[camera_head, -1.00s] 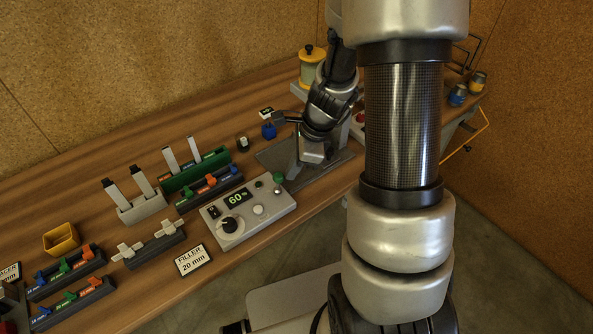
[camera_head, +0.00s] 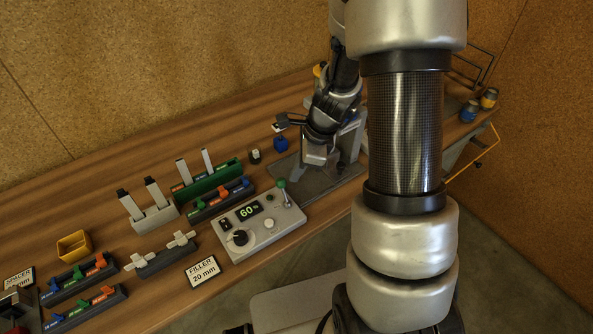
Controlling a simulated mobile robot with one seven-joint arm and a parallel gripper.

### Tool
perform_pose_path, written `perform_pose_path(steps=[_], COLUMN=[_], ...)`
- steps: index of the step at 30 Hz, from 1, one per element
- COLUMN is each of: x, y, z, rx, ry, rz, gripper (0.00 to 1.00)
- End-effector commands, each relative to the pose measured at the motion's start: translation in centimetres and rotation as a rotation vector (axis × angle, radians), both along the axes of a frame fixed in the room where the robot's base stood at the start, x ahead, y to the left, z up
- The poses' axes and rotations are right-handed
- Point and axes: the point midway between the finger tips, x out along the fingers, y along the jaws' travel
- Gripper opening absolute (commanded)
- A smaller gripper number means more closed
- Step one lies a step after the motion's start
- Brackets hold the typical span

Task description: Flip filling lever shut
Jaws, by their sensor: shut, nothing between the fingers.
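The grey control box (camera_head: 258,224) stands on the bench with a lit "60 %" display. A lever with a green knob (camera_head: 281,184) rises from its right end, its stem leaning up and slightly left in the picture. I take this as the filling lever. My gripper (camera_head: 318,157) hangs from my dark wrist behind and to the right of the knob, above a dark base plate. It appears apart from the lever. It is shut and empty; its fingertips are small and hard to make out against the grey fixture (camera_head: 348,142).
Racks with coloured levers (camera_head: 220,200) and a "FILLER 20 mm" card (camera_head: 202,271) stand left of the box. A blue item (camera_head: 280,144) stands near my wrist. Jars (camera_head: 489,98) stand at the far right.

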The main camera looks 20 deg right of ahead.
Motion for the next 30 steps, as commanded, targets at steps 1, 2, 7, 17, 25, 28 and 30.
perform_pose_path(steps=[1,2,7,17,25,28,30], x=[0.0,0.0,0.0,0.1,3.1,4.2,4.9], y=[0.0,0.0,0.0,-1.6,-2.4,-2.5,-2.5], z=[0.2,0.2,0.1,1.4,5.6,7.1,8.0], rx=[0.000,0.000,0.000,-0.001,-0.002,-0.001,-0.002], ry=[0.000,0.000,0.000,-0.001,-0.007,-0.004,-0.003], rz=[0.000,0.000,0.000,0.000,0.008,0.008,0.007], gripper=[0.00,0.00,0.00,0.00,0.00,0.00,0.00])
